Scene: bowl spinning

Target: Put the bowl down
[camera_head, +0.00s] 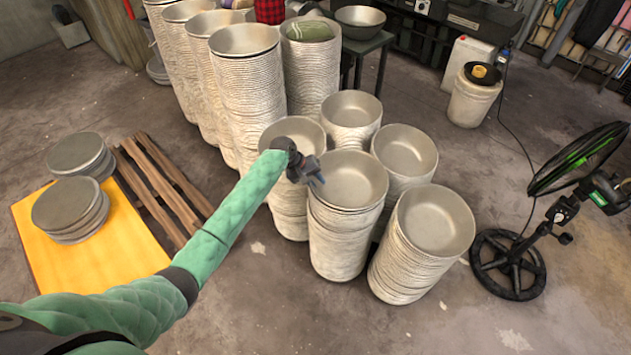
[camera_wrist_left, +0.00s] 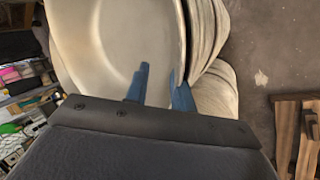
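A grey metal bowl (camera_head: 350,178) sits at the top of the middle front stack, and its rim looks level. My left gripper (camera_head: 316,182) is at this bowl's left rim, pointing down. In the left wrist view, the bowl (camera_wrist_left: 105,50) fills the upper left. The blue fingers of my left gripper (camera_wrist_left: 160,78) stand apart with a gap between them. One finger is over the inside of the bowl, and the other is close to the rim. Whether they touch the wall cannot be told. My right gripper is not in view.
More bowl stacks stand close around: front right (camera_head: 437,220), right (camera_head: 405,150), behind (camera_head: 353,108) and left (camera_head: 293,132). A black fan (camera_head: 575,165) stands at the right. A wooden pallet (camera_head: 160,185) and a yellow sheet (camera_head: 115,255) lie at the left. The front floor is clear.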

